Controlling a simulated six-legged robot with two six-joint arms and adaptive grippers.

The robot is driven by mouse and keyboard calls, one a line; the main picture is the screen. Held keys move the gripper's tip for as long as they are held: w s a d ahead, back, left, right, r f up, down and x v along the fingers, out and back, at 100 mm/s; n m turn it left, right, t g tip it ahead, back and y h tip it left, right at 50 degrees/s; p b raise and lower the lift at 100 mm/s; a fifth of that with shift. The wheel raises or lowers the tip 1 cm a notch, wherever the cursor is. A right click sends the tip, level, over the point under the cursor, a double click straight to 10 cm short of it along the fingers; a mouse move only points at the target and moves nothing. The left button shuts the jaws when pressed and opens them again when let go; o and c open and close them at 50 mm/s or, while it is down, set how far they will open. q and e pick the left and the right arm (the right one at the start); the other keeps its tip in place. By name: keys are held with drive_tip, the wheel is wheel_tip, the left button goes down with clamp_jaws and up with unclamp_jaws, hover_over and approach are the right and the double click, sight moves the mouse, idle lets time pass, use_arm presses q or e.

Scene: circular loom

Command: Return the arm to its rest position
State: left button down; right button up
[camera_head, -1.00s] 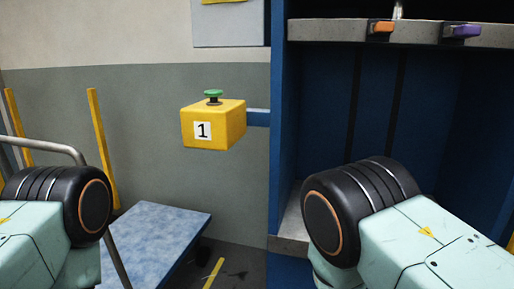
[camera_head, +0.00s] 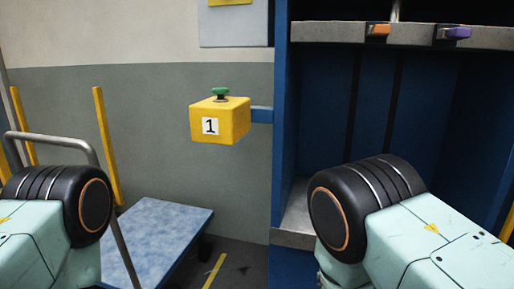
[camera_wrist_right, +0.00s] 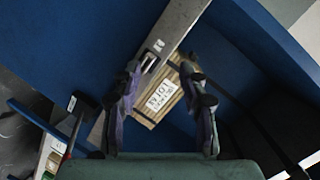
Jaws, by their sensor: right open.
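My right gripper (camera_wrist_right: 162,85) shows in the right wrist view with its two dark purple fingers spread apart. No object touches both fingers. A tan slatted box with a white printed label (camera_wrist_right: 160,103) shows between and beyond the fingers; its distance from them is hard to tell. In the head view my two arms show only as pale green links with black ringed joints, at the lower left and lower right. Neither gripper shows there, and my left gripper is in no view.
A blue cabinet (camera_head: 377,110) with a grey shelf edge (camera_head: 415,36) stands behind my right arm. A yellow box with a green button and the number 1 (camera_head: 220,121) sticks out left of it. A blue-topped cart (camera_head: 160,235) with a metal handle stands at lower left.

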drive_tip(key=s+d+f+n+g+p, duration=0.1)
drive_tip(key=s+f+n+g, duration=0.2)
drive_tip(key=s, duration=0.3)
drive_tip(key=s+d+f+n+g+y+p, duration=0.1)
drive_tip(key=s+d+f+n+g, duration=0.1)
drive_tip(key=s+f+n+g, duration=0.3)
drive_tip(key=s+d+f+n+g+p, duration=0.1)
drive_tip(key=s+n, duration=0.1)
drive_tip(key=s, duration=0.5)
drive_tip(key=s+r+n+g+p, duration=0.1)
drive_tip(key=s+r+g+p, duration=0.1)
drive_tip(key=s, duration=0.7)
drive_tip(key=s+d+r+n+g+y+p, duration=0.1)
drive_tip(key=s+r+g+p, duration=0.1)
drive_tip(key=s, duration=0.7)
drive_tip(key=shift+d+n+g, duration=0.3)
drive_tip(key=shift+n+g, duration=0.1)
drive_tip(key=shift+g, duration=0.4)
drive_tip(key=shift+f, duration=0.1)
